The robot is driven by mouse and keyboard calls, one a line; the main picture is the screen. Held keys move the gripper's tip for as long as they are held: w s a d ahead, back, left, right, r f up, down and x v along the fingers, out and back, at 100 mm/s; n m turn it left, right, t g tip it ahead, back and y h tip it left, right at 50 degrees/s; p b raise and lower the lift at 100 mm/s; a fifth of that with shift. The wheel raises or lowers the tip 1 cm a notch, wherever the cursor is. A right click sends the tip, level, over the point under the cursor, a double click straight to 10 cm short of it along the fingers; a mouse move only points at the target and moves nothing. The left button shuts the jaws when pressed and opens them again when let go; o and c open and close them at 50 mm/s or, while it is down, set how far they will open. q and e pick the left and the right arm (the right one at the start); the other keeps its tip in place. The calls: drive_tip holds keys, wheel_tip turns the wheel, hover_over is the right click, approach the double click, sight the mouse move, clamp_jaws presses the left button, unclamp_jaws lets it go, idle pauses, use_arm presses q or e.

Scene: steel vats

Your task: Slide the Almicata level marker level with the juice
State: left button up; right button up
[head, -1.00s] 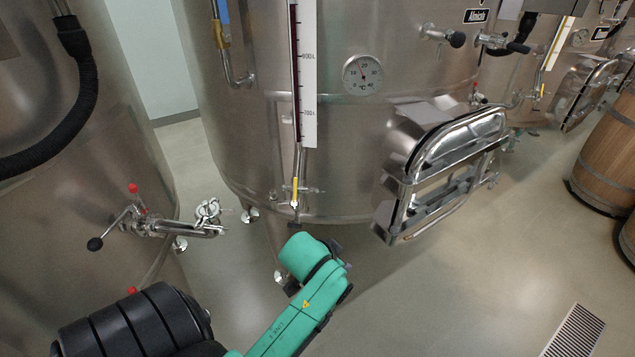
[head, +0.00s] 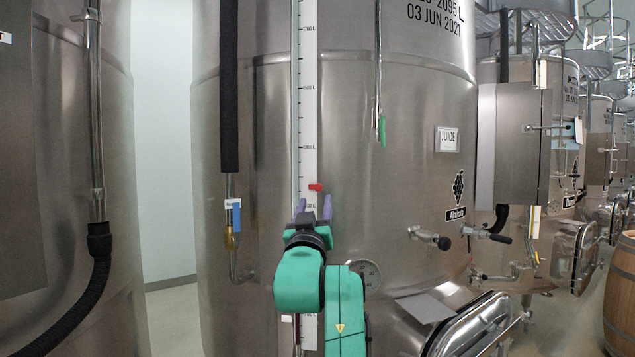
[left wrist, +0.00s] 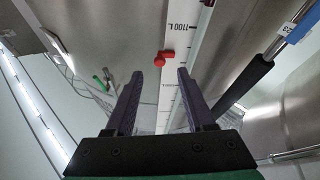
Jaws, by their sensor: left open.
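The red level marker (head: 316,187) sits on the white scale strip (head: 309,120) of the Almicata vat (head: 400,130), beside its sight tube. My left gripper (head: 314,208) is open just below the marker, in front of the scale. In the left wrist view the marker (left wrist: 166,57) shows just beyond and between the open fingertips (left wrist: 158,76), near the 1100 L mark; the gripper is not holding it. My right gripper is not in view.
A black hose (head: 229,90) hangs left of the scale, and a thin rod with a green end (head: 381,130) hangs to its right. A thermometer (head: 367,274) and a sampling valve (head: 430,238) project lower right. Another vat (head: 95,180) stands at the left.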

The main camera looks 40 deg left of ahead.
sight(318, 189)
use_arm(q)
drive_tip(key=p+x, duration=0.1)
drive_tip(key=x, duration=0.1)
drive_tip(key=p+x, duration=0.1)
drive_tip(key=x, duration=0.1)
drive_tip(key=shift+w+a+r, duration=0.15)
drive_tip(key=shift+w+r, duration=0.05)
drive_tip(key=shift+r, duration=0.15)
drive_tip(key=shift+w+a, duration=0.1)
drive_tip(key=shift+w, duration=0.05)
drive_tip(key=shift+f, duration=0.15)
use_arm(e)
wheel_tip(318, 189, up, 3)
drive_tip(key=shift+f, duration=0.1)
use_arm(q)
clamp_jaws()
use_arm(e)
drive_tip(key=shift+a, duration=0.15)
